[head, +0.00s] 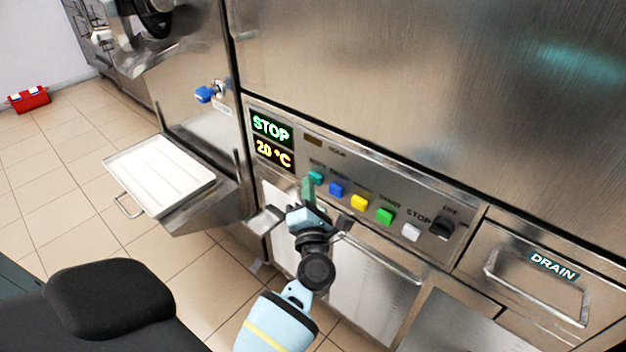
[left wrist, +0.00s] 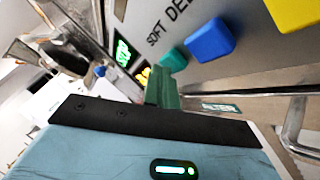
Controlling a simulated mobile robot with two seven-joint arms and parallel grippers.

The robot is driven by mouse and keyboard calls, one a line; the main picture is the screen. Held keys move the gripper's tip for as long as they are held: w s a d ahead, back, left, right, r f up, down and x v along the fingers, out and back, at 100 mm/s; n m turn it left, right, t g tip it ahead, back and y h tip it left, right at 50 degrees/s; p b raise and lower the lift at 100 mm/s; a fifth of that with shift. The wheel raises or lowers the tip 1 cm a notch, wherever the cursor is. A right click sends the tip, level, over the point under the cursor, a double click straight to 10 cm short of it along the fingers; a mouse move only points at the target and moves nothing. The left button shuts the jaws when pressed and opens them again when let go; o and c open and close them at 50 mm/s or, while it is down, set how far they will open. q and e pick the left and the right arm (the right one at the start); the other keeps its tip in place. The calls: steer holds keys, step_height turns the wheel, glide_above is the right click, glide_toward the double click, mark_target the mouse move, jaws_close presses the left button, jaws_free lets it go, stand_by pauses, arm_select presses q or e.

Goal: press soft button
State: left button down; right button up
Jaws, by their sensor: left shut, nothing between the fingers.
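The teal button (head: 315,177) is at the left end of the row on the steel control panel. It also shows in the left wrist view (left wrist: 173,61), below the word SOFT on the panel. My left gripper (head: 307,187) is shut and empty, its green fingers pointing at the panel just left of and below the teal button. In the left wrist view the fingers (left wrist: 161,87) reach close to this button. I cannot tell whether they touch it. My right gripper is not in view.
Right of the teal button are blue (head: 337,189), yellow (head: 359,202), green (head: 385,215) and white (head: 411,232) buttons, then a black knob (head: 441,228). A display (head: 272,141) reads STOP and 20 °C. A white tray (head: 160,174) juts out at left.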

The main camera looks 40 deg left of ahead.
arm_select(q)
steer(key=shift+w, duration=0.25)
steer(key=shift+s, duration=0.1)
stand_by(0.5)
steer(key=shift+s+p, duration=0.3)
steer(key=shift+s, duration=0.5)
steer(key=s, duration=0.1)
steer(key=s+p, duration=0.1)
steer(key=s, duration=0.3)
steer(key=shift+a, duration=0.25)
stand_by(0.7)
